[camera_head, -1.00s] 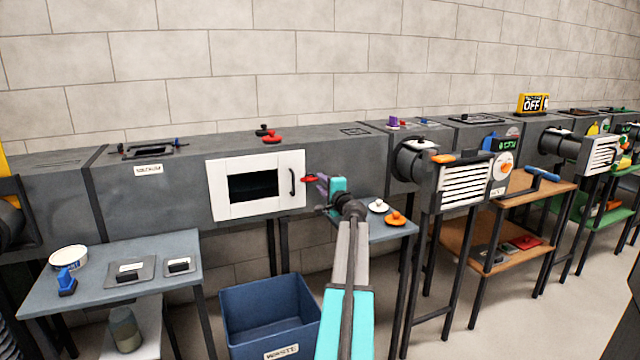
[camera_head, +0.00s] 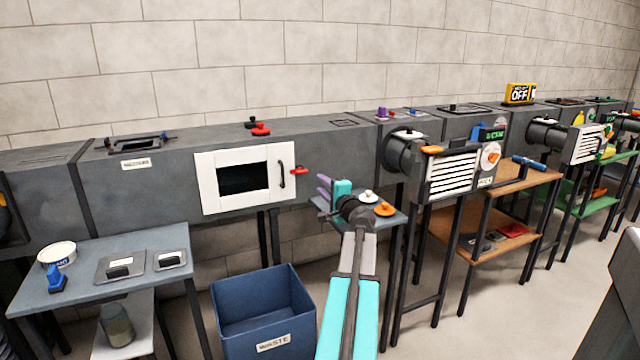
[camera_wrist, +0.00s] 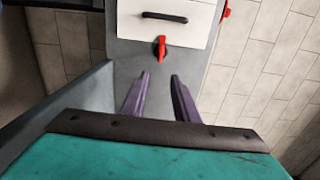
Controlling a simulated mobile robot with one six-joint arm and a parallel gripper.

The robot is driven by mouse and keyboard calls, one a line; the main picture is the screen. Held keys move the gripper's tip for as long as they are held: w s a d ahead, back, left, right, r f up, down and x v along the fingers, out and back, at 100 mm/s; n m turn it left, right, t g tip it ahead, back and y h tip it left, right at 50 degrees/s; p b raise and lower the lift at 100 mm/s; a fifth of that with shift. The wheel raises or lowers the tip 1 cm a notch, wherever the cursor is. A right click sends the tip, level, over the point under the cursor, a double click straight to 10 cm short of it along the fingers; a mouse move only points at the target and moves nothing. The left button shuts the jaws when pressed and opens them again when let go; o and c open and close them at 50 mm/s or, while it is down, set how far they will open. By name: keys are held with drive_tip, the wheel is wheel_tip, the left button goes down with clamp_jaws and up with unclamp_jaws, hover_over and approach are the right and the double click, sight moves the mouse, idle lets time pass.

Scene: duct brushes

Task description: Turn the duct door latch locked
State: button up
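The white duct door (camera_head: 222,204) with a window and a dark handle (camera_head: 282,174) is set in the grey duct.
A blue table (camera_head: 395,219) with a white and an orange knob-like piece (camera_head: 385,209) lies below my gripper. A blue waste bin (camera_head: 262,315) stands on the floor. A second red knob (camera_head: 261,129) is on top of the duct. The duct wall around the latch is clear.

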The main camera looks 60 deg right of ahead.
drive_tip(key=shift+s+a, duration=0.45)
drive_tip(key=shift+s, duration=0.1)
drive_tip(key=shift+s, duration=0.1)
